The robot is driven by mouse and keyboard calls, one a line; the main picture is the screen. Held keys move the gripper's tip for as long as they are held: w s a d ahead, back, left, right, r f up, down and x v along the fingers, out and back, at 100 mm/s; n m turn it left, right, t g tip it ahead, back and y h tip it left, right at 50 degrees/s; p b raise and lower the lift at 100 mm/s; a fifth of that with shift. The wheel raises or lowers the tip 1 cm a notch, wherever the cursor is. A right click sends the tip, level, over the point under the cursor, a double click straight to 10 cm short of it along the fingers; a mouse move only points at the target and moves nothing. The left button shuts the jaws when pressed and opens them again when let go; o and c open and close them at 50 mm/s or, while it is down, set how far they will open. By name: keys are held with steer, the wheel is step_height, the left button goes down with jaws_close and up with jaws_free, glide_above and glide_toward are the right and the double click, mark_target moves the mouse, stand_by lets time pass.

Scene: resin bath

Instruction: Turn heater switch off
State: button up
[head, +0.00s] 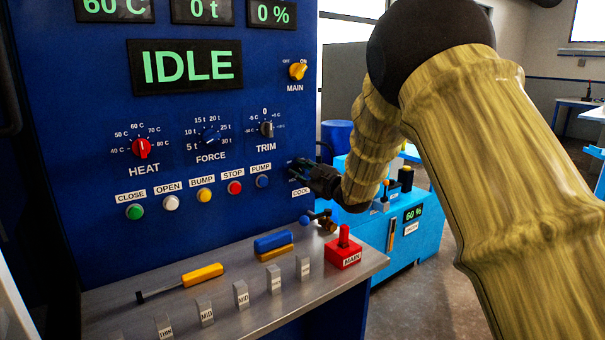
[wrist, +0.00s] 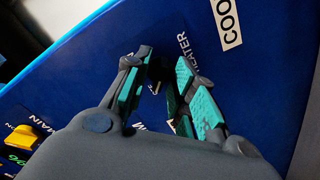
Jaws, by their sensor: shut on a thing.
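My gripper (head: 314,176) is at the right edge of the blue press panel (head: 105,105), just above the COOL label (head: 300,193). In the wrist view, its teal-padded fingers (wrist: 160,82) reach to the panel and are shut on the heater switch beside the HEATER label (wrist: 183,46). The fingers hide most of the switch, so its knob position cannot be read. The yellow MAIN knob (head: 298,71) is higher on the panel and shows at the lower left of the wrist view (wrist: 22,138).
The HEAT (head: 141,148), FORCE (head: 211,138) and TRIM (head: 267,129) knobs are left of my gripper, above a row of coloured buttons. Below, a metal shelf (head: 225,285) holds a yellow-handled tool (head: 200,274), several grey blocks and a red MAIN block (head: 343,253).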

stand_by(0.3)
steer(key=o, duration=0.6)
steer(key=shift+d, duration=0.1)
steer(key=shift+o, duration=0.2)
steer(key=v, duration=1.2)
